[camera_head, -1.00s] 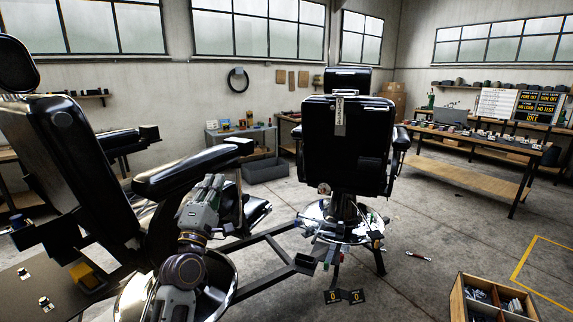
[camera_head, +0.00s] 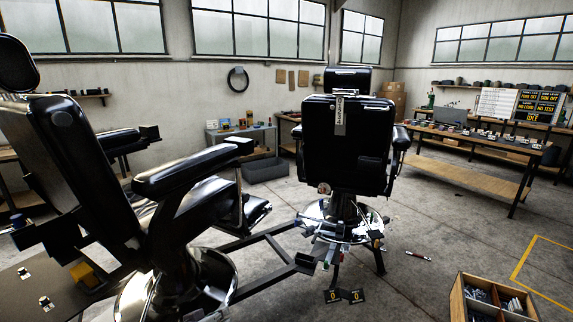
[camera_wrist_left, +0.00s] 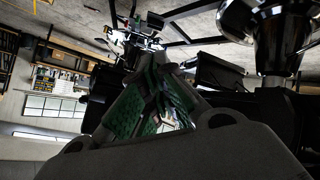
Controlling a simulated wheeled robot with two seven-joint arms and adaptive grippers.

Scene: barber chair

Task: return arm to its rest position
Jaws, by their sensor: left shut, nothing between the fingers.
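My left gripper (camera_wrist_left: 155,78) shows only in the left wrist view. Its green-padded fingers are shut with nothing between them. That view is tilted, with chair metalwork and the floor beyond the fingers. No part of my arms is visible in the head view. A black barber chair (camera_head: 68,150) stands close at the left, with its padded armrest (camera_head: 190,168) uncovered. A second black barber chair (camera_head: 345,145) stands in the middle, its back towards me. My right gripper is out of view.
A dark metal frame (camera_head: 265,238) runs low between the chairs. Small items lie around the middle chair's base (camera_head: 345,230). A divided wooden crate (camera_head: 457,300) sits at the lower right. A long workbench (camera_head: 465,172) stands at the right. Open concrete floor (camera_head: 440,220) lies between.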

